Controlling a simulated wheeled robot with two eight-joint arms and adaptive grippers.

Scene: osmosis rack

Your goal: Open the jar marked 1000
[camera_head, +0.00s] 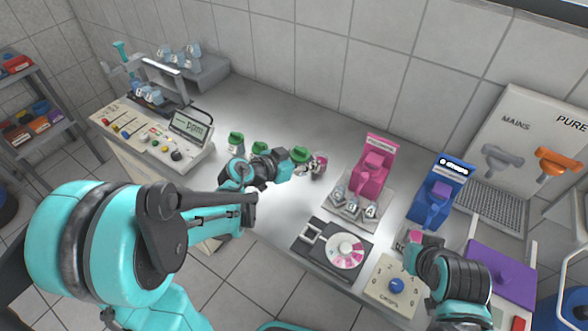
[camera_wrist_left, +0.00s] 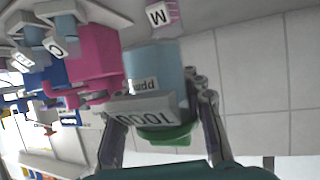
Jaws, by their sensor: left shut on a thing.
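In the left wrist view the jar marked 1000 (camera_wrist_left: 155,65) has a pale blue body, a white label and a green lid (camera_wrist_left: 165,135). My left gripper (camera_wrist_left: 160,140) has one finger on each side of the lid and is shut on it. The picture is upside down there, with the lid low in it. In the head view my left gripper (camera_head: 290,165) is by a green lid (camera_head: 300,153) on the counter, and the jar below is mostly hidden. My right gripper (camera_head: 425,250) is near the front right, and its fingers are not clear.
More green-lidded jars (camera_head: 236,139) stand left of my left gripper. A pink dispenser (camera_head: 371,170) with small labelled cups stands to the right, and a blue one (camera_head: 438,195) farther right. A dial plate (camera_head: 344,250) lies in front. A ppm meter (camera_head: 188,124) stands left.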

